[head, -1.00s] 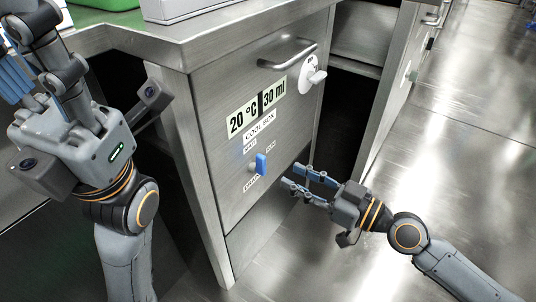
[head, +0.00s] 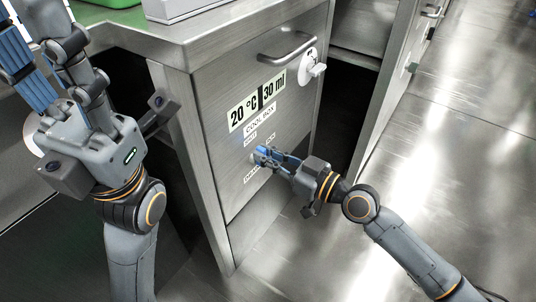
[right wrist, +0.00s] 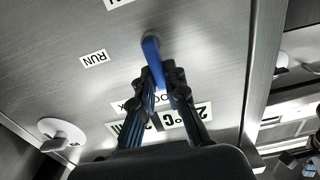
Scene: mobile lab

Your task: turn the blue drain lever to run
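The blue drain lever (right wrist: 151,52) stands out from the steel front of the cool box (head: 295,120). In the right wrist view it runs up between my right gripper's fingertips (right wrist: 160,76), which come together on its two sides. In the head view my right gripper (head: 268,155) reaches the lever from the right and covers most of it. The RUN label (right wrist: 95,58) is to the left of the lever in the right wrist view. My left gripper (head: 22,70) is at the upper left, partly cut off, away from the lever.
A bar handle (head: 288,47) and a white round dial (head: 311,68) are on the front above the lever. An open dark bay lies right of the box. A counter edge (head: 190,40) runs above. The floor (head: 440,130) at the right is clear.

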